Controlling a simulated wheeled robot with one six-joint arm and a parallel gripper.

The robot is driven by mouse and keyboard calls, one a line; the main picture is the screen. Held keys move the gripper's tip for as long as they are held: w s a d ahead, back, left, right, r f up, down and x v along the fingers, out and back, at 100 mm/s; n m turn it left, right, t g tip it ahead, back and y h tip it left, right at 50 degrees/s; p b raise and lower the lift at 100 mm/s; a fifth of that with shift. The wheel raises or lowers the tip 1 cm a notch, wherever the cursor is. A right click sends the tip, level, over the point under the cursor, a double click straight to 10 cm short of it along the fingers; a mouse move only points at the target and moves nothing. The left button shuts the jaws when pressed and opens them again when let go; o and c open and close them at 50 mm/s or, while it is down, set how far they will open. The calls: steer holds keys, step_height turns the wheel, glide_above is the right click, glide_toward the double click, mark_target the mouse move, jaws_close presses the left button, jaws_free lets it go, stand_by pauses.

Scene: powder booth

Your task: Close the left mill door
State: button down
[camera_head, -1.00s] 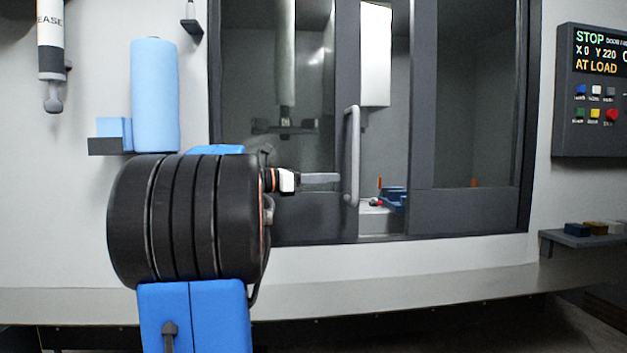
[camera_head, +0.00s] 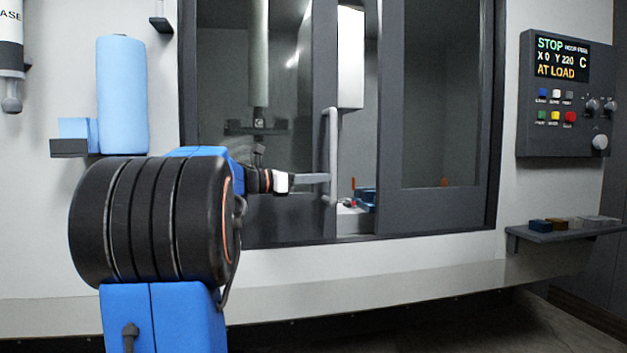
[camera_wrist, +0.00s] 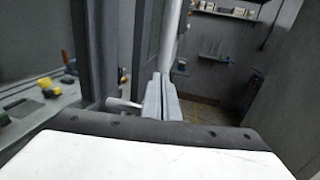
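The left mill door (camera_head: 270,215) is a dark-framed glass panel, left of a narrow open gap (camera_head: 356,120). Its pale vertical handle (camera_head: 332,150) stands along the door's right edge and also shows in the wrist view (camera_wrist: 173,35). My gripper (camera_head: 328,179) points right, with its fingertips at the left side of the handle's lower part. In the wrist view my gripper (camera_wrist: 163,78) shows its two grey fingers side by side with only a thin line between them. They look shut with the handle just beyond their tips, not between them. Exact contact is partly hidden.
The fixed-looking right panel (camera_head: 440,200) borders the gap. Blue parts (camera_head: 364,197) show inside the mill. A control panel (camera_head: 565,95) and a small shelf (camera_head: 560,232) are at the right. A blue roll (camera_head: 123,95) stands at the left.

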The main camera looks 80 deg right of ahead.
steer(key=a+x, duration=0.1)
steer(key=x, duration=0.6)
steer(key=shift+s, duration=0.65)
steer(key=shift+w+a, duration=0.1)
steer(key=v, duration=1.4)
steer(key=shift+w, duration=0.1)
